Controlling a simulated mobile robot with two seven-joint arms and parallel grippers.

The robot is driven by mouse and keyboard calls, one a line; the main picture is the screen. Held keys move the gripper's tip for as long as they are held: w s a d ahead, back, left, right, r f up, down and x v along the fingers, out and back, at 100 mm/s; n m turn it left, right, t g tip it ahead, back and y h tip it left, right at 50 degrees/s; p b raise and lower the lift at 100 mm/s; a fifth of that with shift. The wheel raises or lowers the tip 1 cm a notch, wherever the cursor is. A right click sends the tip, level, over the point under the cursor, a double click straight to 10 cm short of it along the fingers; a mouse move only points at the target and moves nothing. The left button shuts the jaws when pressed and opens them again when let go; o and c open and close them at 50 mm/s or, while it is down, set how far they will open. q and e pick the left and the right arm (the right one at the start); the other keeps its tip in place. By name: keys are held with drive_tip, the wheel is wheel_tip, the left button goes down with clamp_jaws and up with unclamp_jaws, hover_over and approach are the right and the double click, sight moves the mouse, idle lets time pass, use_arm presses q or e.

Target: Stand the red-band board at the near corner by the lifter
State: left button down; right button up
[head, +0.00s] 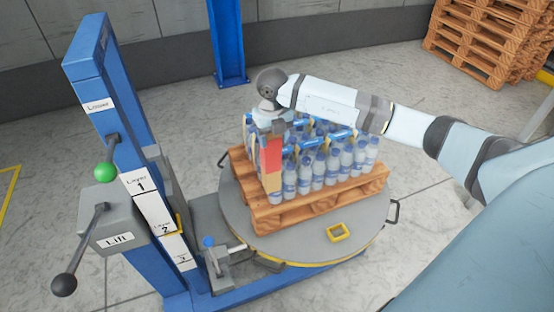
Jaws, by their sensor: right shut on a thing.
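The red-band board (272,156) stands upright at the pallet corner nearest the lifter, against the bottles. Its band is red and its lower part is brown; its top is hidden by the gripper. My right gripper (272,128) is shut on its upper end, with the arm reaching over the bottles from the right. The board's foot is close to the pallet (318,203); I cannot tell if it touches. The blue lifter (113,105) stands at the left, with layer labels on its column. My left gripper is not in view.
A blue-knobbed lever (209,242) and the lifter's green knob (104,172) are nearby. Stacked pallets (480,45) stand at the back right.

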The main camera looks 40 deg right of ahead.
sight(274, 165)
wheel_tip(274, 165, down, 11)
drive_tip(key=shift+p, duration=0.3)
drive_tip(key=shift+f, duration=0.1)
drive_tip(key=o, duration=0.8)
